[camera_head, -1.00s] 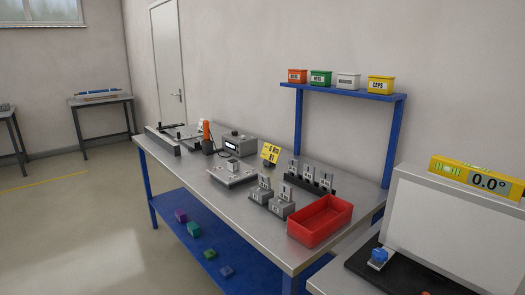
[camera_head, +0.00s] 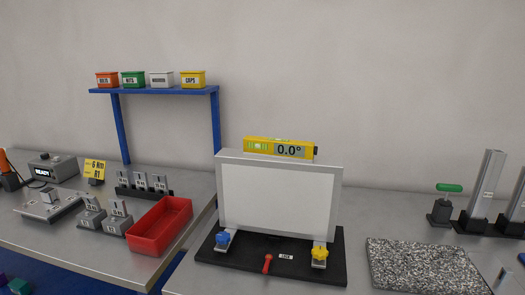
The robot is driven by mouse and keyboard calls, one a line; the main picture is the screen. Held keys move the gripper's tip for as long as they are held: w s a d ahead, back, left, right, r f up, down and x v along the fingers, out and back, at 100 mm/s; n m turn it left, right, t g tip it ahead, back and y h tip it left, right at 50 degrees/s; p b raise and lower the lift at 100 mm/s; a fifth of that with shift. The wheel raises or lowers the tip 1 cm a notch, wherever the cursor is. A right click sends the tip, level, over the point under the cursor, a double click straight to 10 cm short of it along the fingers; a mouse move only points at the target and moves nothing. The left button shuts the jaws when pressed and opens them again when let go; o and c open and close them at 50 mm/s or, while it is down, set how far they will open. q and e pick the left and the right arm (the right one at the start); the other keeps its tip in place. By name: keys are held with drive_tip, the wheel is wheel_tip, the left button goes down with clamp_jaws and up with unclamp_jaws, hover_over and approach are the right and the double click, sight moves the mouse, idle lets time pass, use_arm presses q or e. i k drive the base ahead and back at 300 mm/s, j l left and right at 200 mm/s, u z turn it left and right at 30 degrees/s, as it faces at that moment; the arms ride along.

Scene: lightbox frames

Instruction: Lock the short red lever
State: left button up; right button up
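The short red lever (camera_head: 267,263) stands at the front middle of a black base plate (camera_head: 220,262), beside a small white label (camera_head: 286,257) that seems to read LOCK. It looks roughly upright with a slight tilt; I cannot tell its lock state. A white-faced grey panel (camera_head: 278,201) rises from the plate behind it. A blue knob (camera_head: 222,240) is at the plate's left and a yellow knob (camera_head: 319,254) at its right. A yellow digital level (camera_head: 280,149) reading 0.0° lies on the panel's top edge. Neither of my grippers is in view.
A red bin (camera_head: 160,226) stands on the left table, left of the plate. A grey speckled slab (camera_head: 424,268) lies to the right. A green-handled device (camera_head: 446,204) and grey uprights stand farther right. A blue shelf (camera_head: 153,91) holds small boxes.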

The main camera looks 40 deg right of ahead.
sight(268, 258)
drive_tip(key=z, duration=1.2)
